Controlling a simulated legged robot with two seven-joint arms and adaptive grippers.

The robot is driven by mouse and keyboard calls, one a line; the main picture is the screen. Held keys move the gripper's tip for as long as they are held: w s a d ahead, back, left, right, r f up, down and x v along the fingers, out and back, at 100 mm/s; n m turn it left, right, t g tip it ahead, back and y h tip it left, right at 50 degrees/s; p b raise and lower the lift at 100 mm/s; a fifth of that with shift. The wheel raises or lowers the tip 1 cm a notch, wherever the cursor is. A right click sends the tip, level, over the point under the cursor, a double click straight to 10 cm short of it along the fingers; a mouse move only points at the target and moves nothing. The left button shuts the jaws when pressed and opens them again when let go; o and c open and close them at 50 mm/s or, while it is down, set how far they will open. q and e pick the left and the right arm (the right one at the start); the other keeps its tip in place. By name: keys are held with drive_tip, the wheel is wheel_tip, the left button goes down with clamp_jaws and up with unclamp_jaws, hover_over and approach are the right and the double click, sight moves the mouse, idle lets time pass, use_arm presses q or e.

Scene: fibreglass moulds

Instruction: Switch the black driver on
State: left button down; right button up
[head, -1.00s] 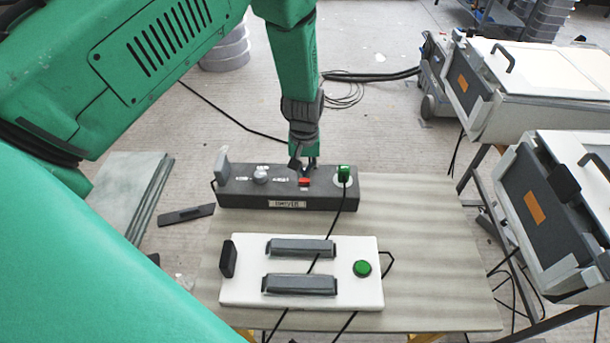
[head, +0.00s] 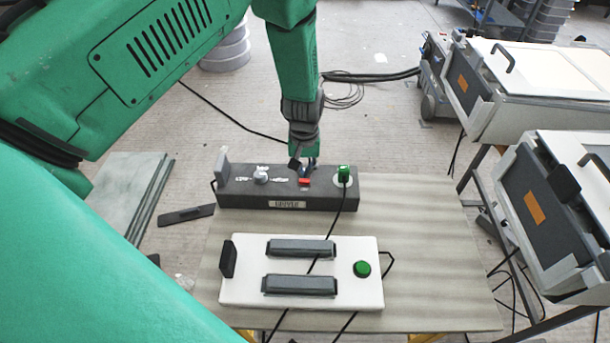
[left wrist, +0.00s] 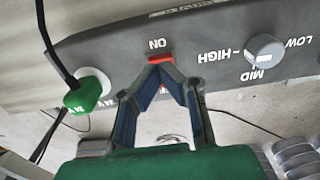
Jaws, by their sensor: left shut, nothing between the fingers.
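The black driver (head: 240,188) is a long dark box at the back of the table, with a name label on its front. Its red switch (head: 305,182) is on top, between the grey dial (head: 261,174) and the green plug (head: 344,173). In the left wrist view the red switch (left wrist: 160,57) has "ON" printed beside it, upside down. My left gripper (head: 308,165) is shut and empty, pointing down just behind the switch. In the left wrist view its fingertips (left wrist: 165,70) meet at the switch's edge; whether they touch it I cannot tell. My right gripper is not in view.
A white box (head: 245,290) with two grey bars and a green button (head: 362,268) lies in front of the driver. The right part of the table (head: 430,240) is clear.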

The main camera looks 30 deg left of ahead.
sight(304, 182)
use_arm(q)
drive_tip(key=shift+f+b, duration=0.9)
drive_tip(key=shift+f, duration=0.55)
idle(0.5)
drive_tip(key=shift+r, duration=0.15)
wheel_tip(304, 182, up, 7)
drive_tip(key=p, duration=0.5)
drive_tip(key=shift+p, duration=0.35)
drive_tip(key=shift+f, duration=0.2)
